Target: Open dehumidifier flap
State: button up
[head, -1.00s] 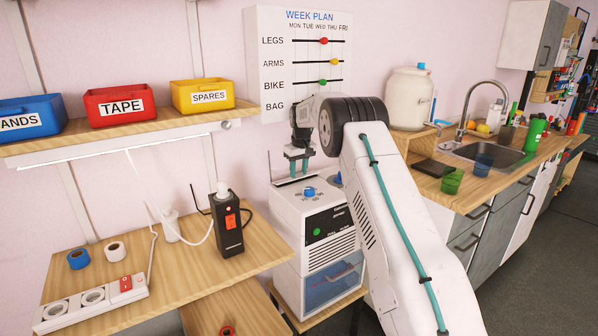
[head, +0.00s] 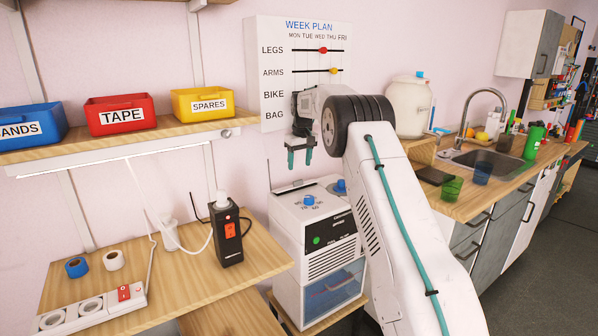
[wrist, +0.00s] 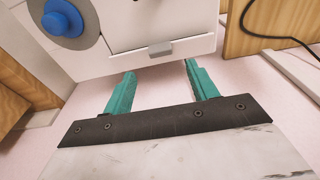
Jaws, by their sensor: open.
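The dehumidifier (head: 318,262) is a white box with a black panel, a green button and a clear bluish tank low on its front. Blue knobs (head: 309,201) sit on its top; one knob (wrist: 62,22) also shows in the wrist view. In the wrist view, the flap (wrist: 150,22) looks like an outlined white panel with a small grey tab (wrist: 160,50) at its edge, and it looks closed. My gripper (head: 300,156) is open and empty above the back of the dehumidifier's top. Its teal fingertips (wrist: 160,69) point toward the tab, apart from it.
A wooden bench (head: 190,268) with a black socket unit (head: 228,236) and power strip stands to the left. A shelf with bins (head: 120,114) is above it. A week plan board (head: 270,85) hangs behind my gripper. A sink counter (head: 470,195) is at right.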

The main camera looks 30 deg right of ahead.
jog(key=shift+r, duration=0.35)
